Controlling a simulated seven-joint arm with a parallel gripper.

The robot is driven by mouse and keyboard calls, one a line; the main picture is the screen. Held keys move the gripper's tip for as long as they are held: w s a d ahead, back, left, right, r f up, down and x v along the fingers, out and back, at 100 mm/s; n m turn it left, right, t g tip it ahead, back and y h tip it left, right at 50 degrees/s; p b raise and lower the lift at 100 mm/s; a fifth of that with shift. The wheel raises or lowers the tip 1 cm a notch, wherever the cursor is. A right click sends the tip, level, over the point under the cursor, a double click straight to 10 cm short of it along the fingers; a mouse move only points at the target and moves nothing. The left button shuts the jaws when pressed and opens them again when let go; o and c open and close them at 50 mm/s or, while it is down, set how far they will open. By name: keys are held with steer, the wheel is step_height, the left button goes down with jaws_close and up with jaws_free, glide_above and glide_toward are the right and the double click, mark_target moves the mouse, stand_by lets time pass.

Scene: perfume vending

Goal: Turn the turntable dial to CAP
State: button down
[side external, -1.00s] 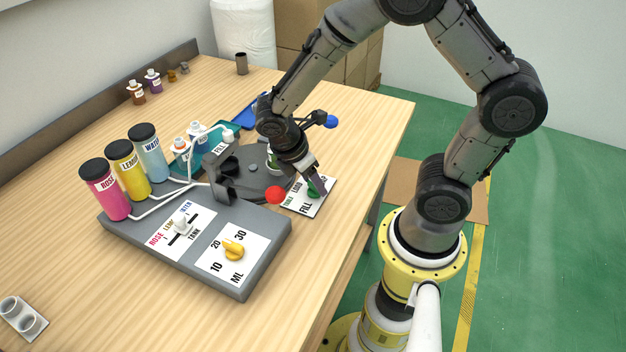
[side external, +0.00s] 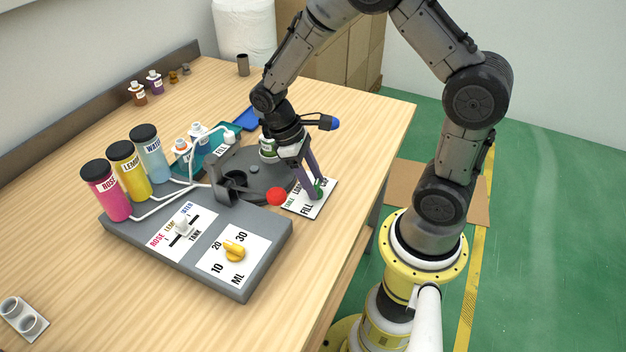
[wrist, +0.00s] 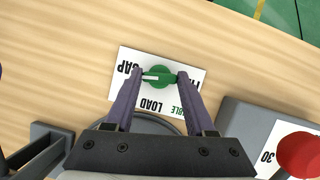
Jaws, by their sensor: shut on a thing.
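The green turntable dial (wrist: 158,77) sits on a white label card (wrist: 149,103) with CAP on the left, LOAD at the bottom and FILL partly hidden on the right in the wrist view. Its white pointer line lies on the left half of the knob and points toward CAP. My gripper (wrist: 159,75) is shut on the dial, with one purple finger at each end of the knob. In the side view my gripper (side external: 317,194) comes down on the card, and the dial is partly hidden behind a finger. The dark turntable (side external: 258,182) stands beside the card.
A red ball-shaped knob (side external: 276,196) is close to the card. The grey dispenser box (side external: 262,279) with a yellow dial (side external: 233,249) lies in front. Rose, lemon and water bottles (side external: 127,168) stand at the left. The table's right edge is near the card.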

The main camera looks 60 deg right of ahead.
steer(key=shift+m+y, duration=0.4)
steer(key=shift+m, duration=0.7)
steer(key=shift+c, duration=1.2)
jaws_free()
steer(key=v, duration=1.4)
steer(key=shift+s+d, duration=0.1)
